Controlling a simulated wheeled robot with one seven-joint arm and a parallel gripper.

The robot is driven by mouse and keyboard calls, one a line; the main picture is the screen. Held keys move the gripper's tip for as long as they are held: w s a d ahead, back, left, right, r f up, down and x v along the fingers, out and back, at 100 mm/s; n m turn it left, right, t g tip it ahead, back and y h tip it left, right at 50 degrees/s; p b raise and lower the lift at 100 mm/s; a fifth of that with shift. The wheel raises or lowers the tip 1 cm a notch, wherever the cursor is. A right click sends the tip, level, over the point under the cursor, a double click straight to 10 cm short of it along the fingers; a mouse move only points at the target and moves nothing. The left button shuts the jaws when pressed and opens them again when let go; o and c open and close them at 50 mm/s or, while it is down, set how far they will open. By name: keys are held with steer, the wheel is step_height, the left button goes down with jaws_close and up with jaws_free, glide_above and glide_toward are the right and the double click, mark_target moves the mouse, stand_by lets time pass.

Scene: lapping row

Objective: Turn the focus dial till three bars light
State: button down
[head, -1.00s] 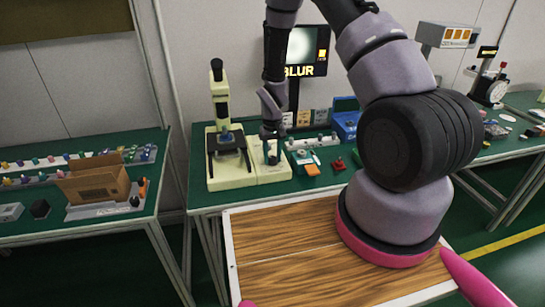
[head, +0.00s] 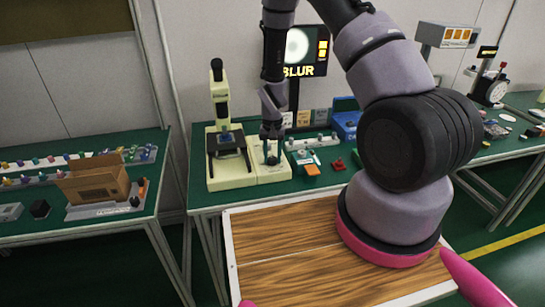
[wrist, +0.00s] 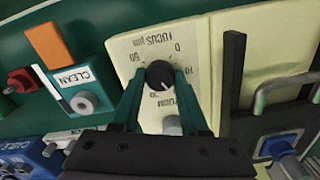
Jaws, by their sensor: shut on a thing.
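The focus dial (wrist: 160,75) is a black round knob with a pale pointer line on a cream panel (wrist: 187,50) printed "FOCUS µm" with numbers around it. My gripper (wrist: 160,84) has its two green fingers on either side of the dial, shut on it. In the head view my gripper (head: 271,156) reaches down to the cream base beside the microscope (head: 222,130), hiding most of the dial. The monitor (head: 305,50) reads "BLUR" under a pale round spot. Lit yellow-orange bars show at its right edge; their exact number is hard to tell.
A box labelled "CLEAN" (wrist: 75,78) with a grey knob and an orange block (wrist: 47,46) stand beside the panel. A blue box (head: 346,122) is right of my gripper. A cardboard box (head: 95,186) sits on the left table.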

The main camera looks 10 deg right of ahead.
mark_target(273, 158)
steer(key=shift+c, duration=2.1)
jaws_free()
step_height(273, 158, up, 11)
